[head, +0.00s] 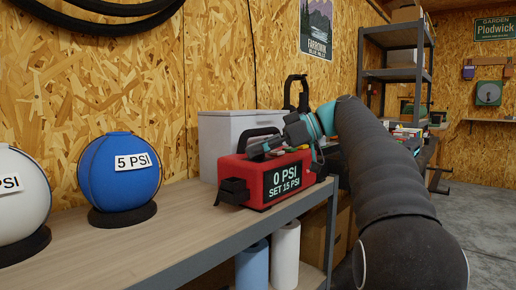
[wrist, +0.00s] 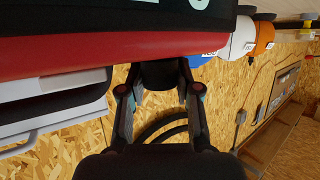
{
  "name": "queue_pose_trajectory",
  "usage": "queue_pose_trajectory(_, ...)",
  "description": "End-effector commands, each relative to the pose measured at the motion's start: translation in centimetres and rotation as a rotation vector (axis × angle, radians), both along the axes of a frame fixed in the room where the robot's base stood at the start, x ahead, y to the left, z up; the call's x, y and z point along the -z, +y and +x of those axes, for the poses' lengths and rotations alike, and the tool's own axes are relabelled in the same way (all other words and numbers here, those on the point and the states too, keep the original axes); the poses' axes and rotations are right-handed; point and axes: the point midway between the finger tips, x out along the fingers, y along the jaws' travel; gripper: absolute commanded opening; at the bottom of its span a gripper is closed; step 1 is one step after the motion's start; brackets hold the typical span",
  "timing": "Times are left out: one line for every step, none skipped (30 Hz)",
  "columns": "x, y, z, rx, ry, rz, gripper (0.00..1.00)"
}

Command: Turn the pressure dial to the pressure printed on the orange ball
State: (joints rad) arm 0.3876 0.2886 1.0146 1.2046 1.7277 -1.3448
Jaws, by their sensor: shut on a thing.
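The red pump unit (head: 275,182) stands on the bench, with a dark display (head: 285,182) reading "0 PSI" and "SET 15 PSI". My gripper (wrist: 157,92) is shut on a black knob, the pressure dial (wrist: 159,74), beside the red body in the wrist view. In the head view my gripper (head: 262,148) reaches in from the right over the pump's top; the dial is hard to make out there. The orange ball (wrist: 265,36) shows small at the upper right of the wrist view, its label too small to read.
A blue ball (head: 119,181) marked "5 PSI" and a partly cut-off white ball (head: 20,195) sit on black stands left of the pump. A pale case (head: 225,132) stands behind the pump. Bare bench (head: 190,215) lies between blue ball and pump.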

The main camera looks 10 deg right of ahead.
Motion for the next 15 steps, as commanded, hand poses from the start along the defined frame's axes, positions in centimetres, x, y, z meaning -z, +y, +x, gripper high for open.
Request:
queue_pose_trajectory(0.0, 0.0, 0.02, 0.001, 0.0, 0.0, 0.0)
queue_pose_trajectory(0.0, 0.0, 0.02, 0.001, 0.0, 0.0, 0.0)
queue_pose_trajectory(0.0, 0.0, 0.02, 0.001, 0.0, 0.0, 0.37)
queue_pose_trajectory(0.0, 0.0, 0.02, 0.001, 0.0, 0.0, 0.45)
queue_pose_trajectory(0.0, 0.0, 0.02, 0.001, 0.0, 0.0, 0.52)
queue_pose_trajectory(0.0, 0.0, 0.02, 0.001, 0.0, 0.0, 0.59)
queue_pose_trajectory(0.0, 0.0, 0.02, 0.001, 0.0, 0.0, 0.59)
queue_pose_trajectory(0.0, 0.0, 0.02, 0.001, 0.0, 0.0, 0.59)
queue_pose_trajectory(0.0, 0.01, 0.01, 0.001, 0.0, 0.0, 0.59)
queue_pose_trajectory(0.0, 0.01, 0.01, 0.001, 0.0, 0.0, 0.59)
queue_pose_trajectory(0.0, 0.01, 0.01, 0.001, 0.0, 0.0, 0.59)
queue_pose_trajectory(0.01, 0.0, 0.01, 0.001, 0.0, 0.0, 0.59)
queue_pose_trajectory(0.01, 0.0, 0.01, 0.001, 0.0, 0.0, 0.59)
queue_pose_trajectory(0.0, -0.01, 0.01, 0.001, 0.0, 0.0, 0.59)
queue_pose_trajectory(-0.03, -0.07, -0.01, 0.001, 0.0, 0.0, 0.59)
